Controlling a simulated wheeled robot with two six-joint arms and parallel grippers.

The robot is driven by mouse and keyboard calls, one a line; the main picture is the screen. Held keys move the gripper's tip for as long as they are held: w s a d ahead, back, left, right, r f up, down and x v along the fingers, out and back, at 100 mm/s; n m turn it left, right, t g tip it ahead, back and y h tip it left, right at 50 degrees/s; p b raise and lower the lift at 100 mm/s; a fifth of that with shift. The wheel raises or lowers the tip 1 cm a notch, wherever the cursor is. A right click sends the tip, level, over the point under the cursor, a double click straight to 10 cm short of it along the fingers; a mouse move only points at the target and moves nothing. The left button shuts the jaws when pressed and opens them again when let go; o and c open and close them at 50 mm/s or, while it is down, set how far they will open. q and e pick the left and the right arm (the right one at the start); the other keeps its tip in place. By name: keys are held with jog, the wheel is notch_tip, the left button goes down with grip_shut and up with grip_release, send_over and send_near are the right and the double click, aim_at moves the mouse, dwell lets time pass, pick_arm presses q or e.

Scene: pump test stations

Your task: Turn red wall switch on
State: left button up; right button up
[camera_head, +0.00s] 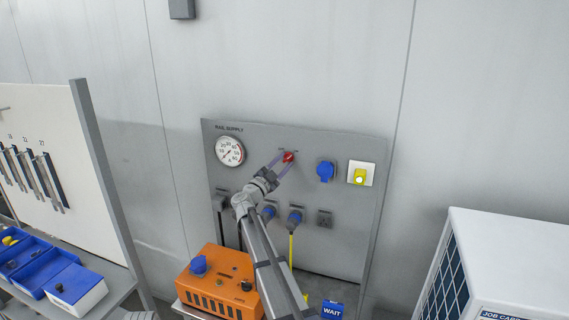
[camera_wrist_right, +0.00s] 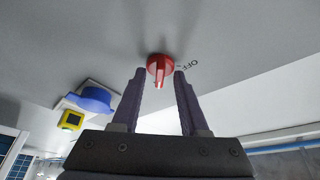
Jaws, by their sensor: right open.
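The red wall switch (camera_head: 289,157) is a small rotary knob on the grey rail supply panel (camera_head: 300,257). I cannot tell whether the fingers touch the switch. My left gripper is not in view.
A pressure gauge (camera_head: 230,151) is left of the switch. A blue knob (camera_head: 325,171) and a yellow switch on a white plate (camera_head: 361,174) are to its right. Sockets with blue plugs (camera_head: 295,216) are below. An orange box (camera_head: 219,282) stands beneath the panel.

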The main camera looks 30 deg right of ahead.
jog(key=b+v, duration=0.1)
jog(key=v, duration=0.6)
jog(key=shift+b, duration=0.4)
jog(key=shift+a, duration=0.1)
